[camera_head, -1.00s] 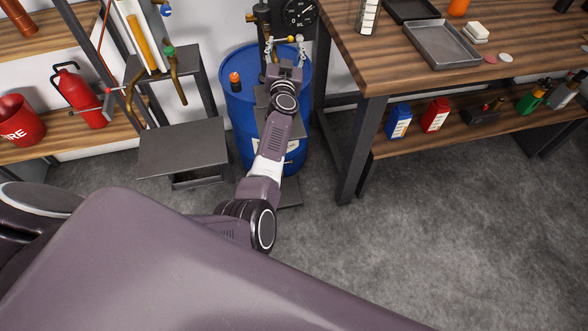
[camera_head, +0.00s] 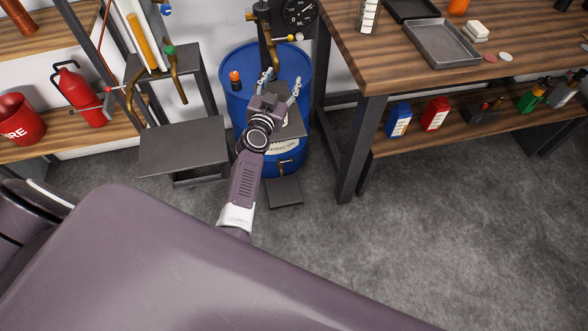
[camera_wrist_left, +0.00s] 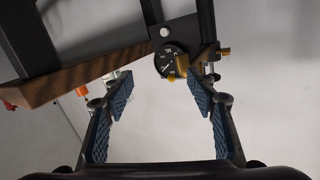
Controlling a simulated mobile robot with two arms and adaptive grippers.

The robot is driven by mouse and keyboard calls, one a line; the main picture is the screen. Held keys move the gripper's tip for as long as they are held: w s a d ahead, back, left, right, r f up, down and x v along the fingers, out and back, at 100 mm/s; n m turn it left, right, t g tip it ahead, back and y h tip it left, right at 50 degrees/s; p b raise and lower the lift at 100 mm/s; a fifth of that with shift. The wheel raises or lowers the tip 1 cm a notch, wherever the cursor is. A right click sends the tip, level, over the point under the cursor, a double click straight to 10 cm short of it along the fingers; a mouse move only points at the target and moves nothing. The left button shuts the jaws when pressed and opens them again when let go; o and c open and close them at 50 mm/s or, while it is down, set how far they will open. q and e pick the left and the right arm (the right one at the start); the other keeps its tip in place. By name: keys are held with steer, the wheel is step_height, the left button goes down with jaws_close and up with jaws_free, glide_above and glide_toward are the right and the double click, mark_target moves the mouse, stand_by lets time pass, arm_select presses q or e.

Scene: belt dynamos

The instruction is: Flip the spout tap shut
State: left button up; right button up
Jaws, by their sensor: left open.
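A brass spout (camera_head: 270,50) hangs from the dark post above the blue drum. A thin brass tap lever (camera_head: 287,38) with a pale ball end sticks out to its right, roughly level. In the left wrist view, a yellow-brass part (camera_wrist_left: 181,66) shows in front of the gauge, between the fingertips. My left gripper (camera_head: 280,82) is open and empty, over the drum on the near side of the spout, apart from the lever. Its two spread fingers also show in the left wrist view (camera_wrist_left: 161,94). My right gripper is not in view.
The blue drum (camera_head: 237,105) has an orange-topped fitting (camera_head: 235,80) and a lower brass tap (camera_head: 285,166). A black gauge (camera_head: 299,12) is behind the spout. The wooden bench (camera_head: 345,45) stands right. A dark metal stand (camera_head: 183,147) and other brass taps (camera_head: 178,88) are left.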

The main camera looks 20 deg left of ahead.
arm_select(q)
steer(key=s+d+f+g+h, duration=0.1)
steer(key=s+d+f, duration=0.3)
steer(key=f, duration=0.9)
steer(key=s+d+f+m+g+h, duration=0.1)
steer(key=s+d+f+g+h, duration=0.1)
steer(key=s+d+f+g, duration=0.2)
steer(key=s+d+f, duration=0.1)
steer(key=s+f, duration=0.2)
steer(key=f, duration=0.5)
steer(key=shift+s+f, duration=0.15)
steer(key=shift+f, duration=0.25)
steer(key=s+d+f+g, duration=0.2)
steer(key=s+f+g, duration=0.1)
steer(key=s+f, duration=0.8)
steer(key=s+f+g, duration=0.2)
steer(key=s+f, duration=0.3)
steer(key=s, duration=0.7)
steer(key=s+a+f+m+g, duration=0.1)
steer(key=s+f+g, duration=0.2)
steer(key=s, duration=1)
steer(key=s+f+g, duration=0.2)
steer(key=s+f, duration=0.5)
steer(key=s, duration=0.5)
steer(key=shift+s+a+g, duration=0.15)
steer(key=shift+a+g, duration=0.15)
steer(key=shift+g, duration=0.1)
steer(key=shift+r, duration=0.1)
steer(key=shift+c, duration=0.6)
